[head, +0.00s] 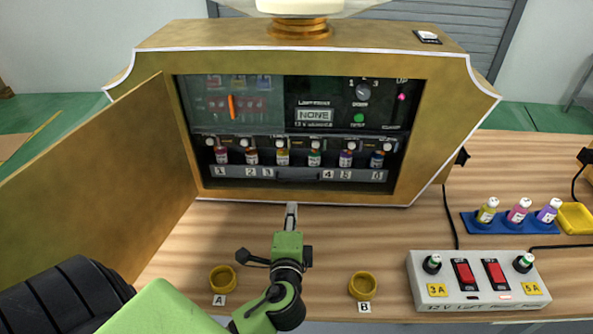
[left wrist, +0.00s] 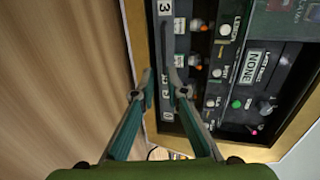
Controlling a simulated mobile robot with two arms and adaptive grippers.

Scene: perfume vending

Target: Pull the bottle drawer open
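The bottle drawer (head: 310,174) is a dark tray with numbered labels on its front, low inside the open gold cabinet. Several small capped bottles stand in a row in it, and it looks closed. Its dark handle (head: 297,177) is at the middle of the front. My left gripper (head: 291,207) is in front of the cabinet's lower edge, just below the handle in the picture. In the left wrist view its two fingers (left wrist: 163,78) are apart with nothing between them. The drawer front (left wrist: 166,45) shows there sideways; contact with the handle cannot be told. My right gripper is out of view.
The gold cabinet door (head: 110,195) stands open at left. Yellow rings A (head: 222,279) and B (head: 362,286) lie on the wooden table. A switch box (head: 478,281) and a blue rack (head: 515,224) with three bottles are at right.

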